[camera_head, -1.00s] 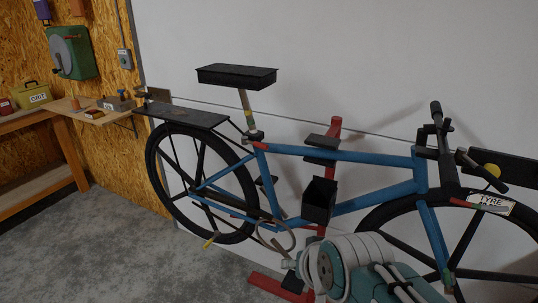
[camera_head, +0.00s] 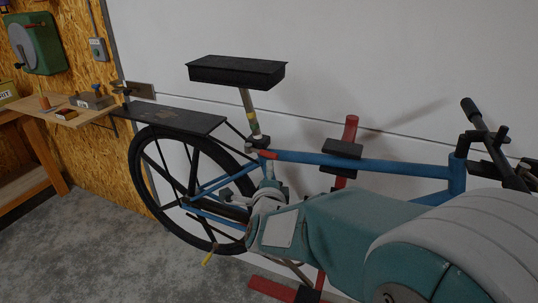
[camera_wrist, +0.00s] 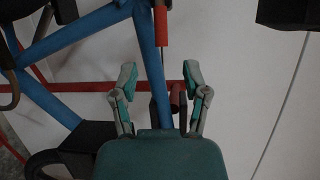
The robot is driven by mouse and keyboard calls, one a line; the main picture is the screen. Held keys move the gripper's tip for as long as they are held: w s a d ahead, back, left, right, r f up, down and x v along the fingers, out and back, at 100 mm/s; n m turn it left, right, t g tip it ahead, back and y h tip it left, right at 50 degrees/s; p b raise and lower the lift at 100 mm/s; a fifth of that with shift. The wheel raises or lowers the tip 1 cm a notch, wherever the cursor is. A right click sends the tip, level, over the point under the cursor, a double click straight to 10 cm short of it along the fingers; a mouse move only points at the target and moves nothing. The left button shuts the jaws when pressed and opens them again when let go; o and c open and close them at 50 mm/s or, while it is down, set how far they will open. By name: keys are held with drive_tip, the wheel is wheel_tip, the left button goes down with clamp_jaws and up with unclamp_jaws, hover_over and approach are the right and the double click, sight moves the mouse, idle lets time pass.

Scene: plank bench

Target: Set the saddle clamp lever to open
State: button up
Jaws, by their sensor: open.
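The saddle clamp lever (camera_head: 268,154) is a small red bar at the top of the seat tube, below the seat post (camera_head: 249,110). In the head view my gripper (camera_head: 248,192) is below and slightly left of the lever, partly hidden by my arm.
The black saddle (camera_head: 236,72) is above the clamp, and the black rear rack (camera_head: 170,119) extends left. The red stand post (camera_head: 350,130) with its black clamp block (camera_head: 342,150) stands right of the lever. A wooden bench (camera_head: 60,110) is at far left. White wall lies behind.

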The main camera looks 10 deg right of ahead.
sight(269, 155)
drive_tip(key=x, duration=1)
drive_tip(key=shift+w+a, duration=0.1)
clamp_jaws()
